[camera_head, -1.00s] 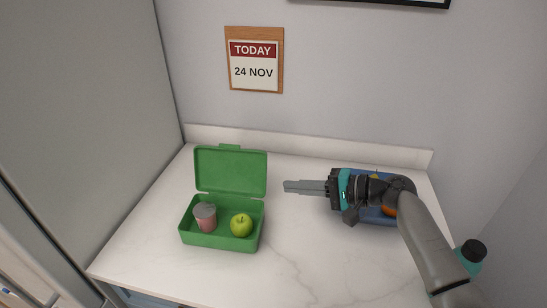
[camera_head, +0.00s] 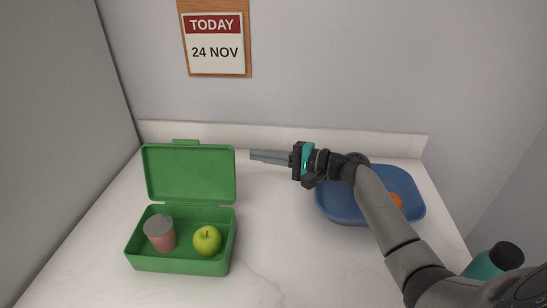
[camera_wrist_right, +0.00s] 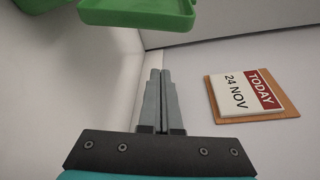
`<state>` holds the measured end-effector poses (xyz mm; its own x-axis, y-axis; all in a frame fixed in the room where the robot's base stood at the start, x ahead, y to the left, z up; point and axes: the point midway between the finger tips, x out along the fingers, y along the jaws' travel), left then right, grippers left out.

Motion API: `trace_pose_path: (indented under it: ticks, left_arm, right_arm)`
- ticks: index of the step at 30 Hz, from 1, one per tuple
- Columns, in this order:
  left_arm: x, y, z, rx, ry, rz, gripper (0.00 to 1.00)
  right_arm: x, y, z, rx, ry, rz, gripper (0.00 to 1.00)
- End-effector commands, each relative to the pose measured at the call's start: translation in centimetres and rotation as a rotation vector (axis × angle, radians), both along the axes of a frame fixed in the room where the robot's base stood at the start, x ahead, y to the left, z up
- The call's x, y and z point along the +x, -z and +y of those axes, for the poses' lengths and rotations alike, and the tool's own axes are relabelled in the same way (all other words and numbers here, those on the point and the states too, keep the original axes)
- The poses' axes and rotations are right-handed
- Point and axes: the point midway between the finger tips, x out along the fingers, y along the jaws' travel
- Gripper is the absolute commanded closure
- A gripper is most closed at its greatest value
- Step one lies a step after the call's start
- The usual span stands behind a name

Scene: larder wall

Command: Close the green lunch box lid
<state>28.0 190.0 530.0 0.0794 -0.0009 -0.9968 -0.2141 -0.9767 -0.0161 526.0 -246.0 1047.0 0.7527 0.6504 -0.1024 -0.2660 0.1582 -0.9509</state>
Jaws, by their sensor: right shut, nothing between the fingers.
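The green lunch box (camera_head: 180,265) stands on the white counter at the left in the head view. Its lid (camera_head: 190,173) is open and stands upright at the back, leaning slightly backward. A pink cup with a grey top (camera_head: 160,233) and a green apple (camera_head: 207,240) are inside the box. My right gripper (camera_head: 252,156) is shut and empty, just right of the lid near its upper right edge, apart from it. My left gripper is not in view.
A blue bowl (camera_head: 340,205) with an orange fruit (camera_head: 396,200) stands at the right, partly behind my right arm. A calendar (camera_head: 215,40) hangs on the wall. The counter between box and bowl is clear.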

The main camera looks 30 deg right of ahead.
Motion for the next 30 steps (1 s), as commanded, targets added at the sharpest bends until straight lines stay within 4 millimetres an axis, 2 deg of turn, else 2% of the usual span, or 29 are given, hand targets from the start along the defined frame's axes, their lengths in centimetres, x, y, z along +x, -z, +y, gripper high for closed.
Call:
trace_pose_path:
  ticks: [7, 18, 30]
  left_arm:
    - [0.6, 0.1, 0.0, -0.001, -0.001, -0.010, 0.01]
    - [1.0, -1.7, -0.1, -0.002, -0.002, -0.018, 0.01]
    - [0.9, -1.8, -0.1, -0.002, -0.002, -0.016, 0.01]
  right_arm:
    - [3.6, 0.4, 3.2, 0.003, -0.001, -0.002, 1.00]
    - [0.6, -0.6, 4.7, 0.000, 0.001, 0.002, 1.00]
    - [0.2, -0.7, 5.0, 0.001, 0.000, 0.001, 1.00]
